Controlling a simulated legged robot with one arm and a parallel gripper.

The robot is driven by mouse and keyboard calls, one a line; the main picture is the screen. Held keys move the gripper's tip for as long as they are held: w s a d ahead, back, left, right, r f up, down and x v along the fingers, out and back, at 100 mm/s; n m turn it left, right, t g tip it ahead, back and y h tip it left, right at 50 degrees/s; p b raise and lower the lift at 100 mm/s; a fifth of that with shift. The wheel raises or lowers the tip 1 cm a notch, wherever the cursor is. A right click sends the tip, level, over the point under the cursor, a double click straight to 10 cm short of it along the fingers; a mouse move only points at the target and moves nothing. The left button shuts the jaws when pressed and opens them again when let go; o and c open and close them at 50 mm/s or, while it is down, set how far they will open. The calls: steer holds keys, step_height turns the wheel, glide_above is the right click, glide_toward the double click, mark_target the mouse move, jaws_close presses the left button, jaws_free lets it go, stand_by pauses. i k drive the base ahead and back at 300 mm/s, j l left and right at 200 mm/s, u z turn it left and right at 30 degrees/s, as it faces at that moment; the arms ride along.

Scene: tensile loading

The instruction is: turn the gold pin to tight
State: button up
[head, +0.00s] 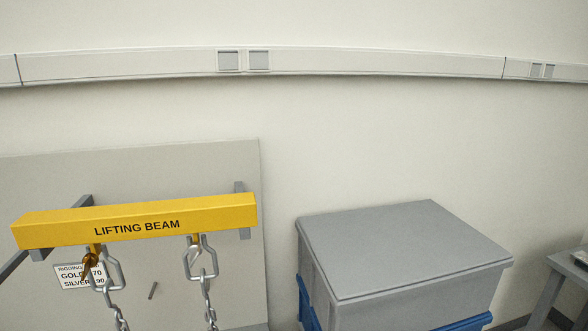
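The yellow lifting beam (135,219) hangs across the lower left of the head view. Under its left end, a gold pin (89,262) shows at a silver shackle (111,270) with a chain below. How far the pin is turned in cannot be told at this size. A second silver shackle (210,256) with a chain (208,296) hangs under the beam's right part. My gripper is not in view.
A grey panel (200,170) stands behind the beam.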

mark_target(91, 260)
steer(key=u, duration=1.75)
